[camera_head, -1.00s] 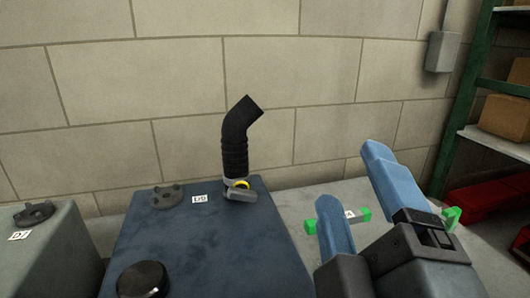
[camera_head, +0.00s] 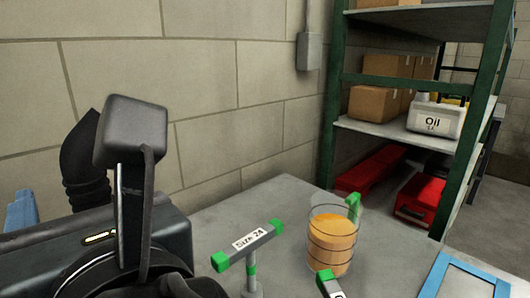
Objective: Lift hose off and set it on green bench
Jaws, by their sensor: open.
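The black ribbed hose (camera_head: 84,165) stands upright at the left, with its bent upper end partly behind my dark arm. Its lower end and the blue block it stood on are hidden. One blue finger of my gripper (camera_head: 20,211) shows at the left edge, left of the hose; the other finger is out of sight. My gripper is open, and no contact with the hose shows. No bench that is clearly green is in view.
A grey worktop (camera_head: 290,195) holds a green-ended "Size 24" gauge (camera_head: 247,246) and a clear container of orange liquid (camera_head: 332,240). Red cases (camera_head: 420,198) sit below. A blue-framed panel (camera_head: 465,280) lies lower right.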

